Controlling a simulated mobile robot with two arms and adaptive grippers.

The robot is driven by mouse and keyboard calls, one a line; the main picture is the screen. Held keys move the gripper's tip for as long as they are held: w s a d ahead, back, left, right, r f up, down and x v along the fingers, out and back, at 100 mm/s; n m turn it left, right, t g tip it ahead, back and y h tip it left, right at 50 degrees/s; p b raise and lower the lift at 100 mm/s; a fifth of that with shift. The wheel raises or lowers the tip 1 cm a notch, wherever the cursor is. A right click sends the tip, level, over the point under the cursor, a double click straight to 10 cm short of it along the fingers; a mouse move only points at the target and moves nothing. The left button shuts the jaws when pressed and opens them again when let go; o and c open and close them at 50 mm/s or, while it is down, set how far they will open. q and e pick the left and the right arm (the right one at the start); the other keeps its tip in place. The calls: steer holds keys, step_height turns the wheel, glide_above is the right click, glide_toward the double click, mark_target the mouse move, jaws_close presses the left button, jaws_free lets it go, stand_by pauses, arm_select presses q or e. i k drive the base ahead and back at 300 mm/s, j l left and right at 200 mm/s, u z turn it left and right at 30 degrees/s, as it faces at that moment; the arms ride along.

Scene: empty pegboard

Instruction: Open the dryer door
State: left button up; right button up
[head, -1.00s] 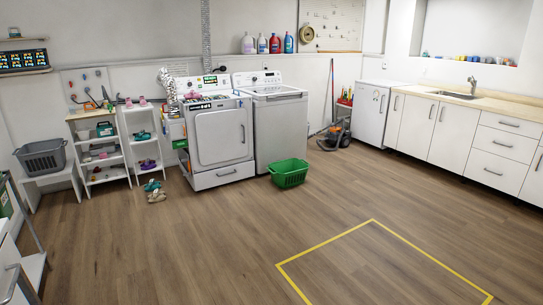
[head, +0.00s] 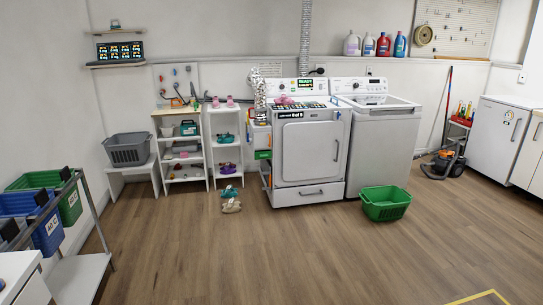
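The dryer (head: 310,187) is the white front-loading machine near the middle of the back wall in the head view. Its door (head: 310,151) is a rounded square panel and looks closed. A small handle shows at the door's right edge (head: 337,150). A lit display stands on its rear panel, and pink and other small items lie on its top. Neither of my grippers shows in the head view.
A top-loading washer (head: 383,150) stands right of the dryer. A green basket (head: 385,204) sits on the floor before it. Small shoes (head: 230,199) lie left of the dryer. A bin rack (head: 75,270) stands at left. The floor ahead (head: 270,260) is clear.

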mark_target(311, 150)
steer(key=i, duration=0.6)
steer(key=i+j+z, duration=0.15)
steer(key=i, duration=1.1)
steer(key=i+l+z, duration=0.15)
steer(key=i+z, duration=0.15)
steer(key=i, duration=0.75)
steer(key=i+z, duration=0.3)
steer(key=i, duration=0.7)
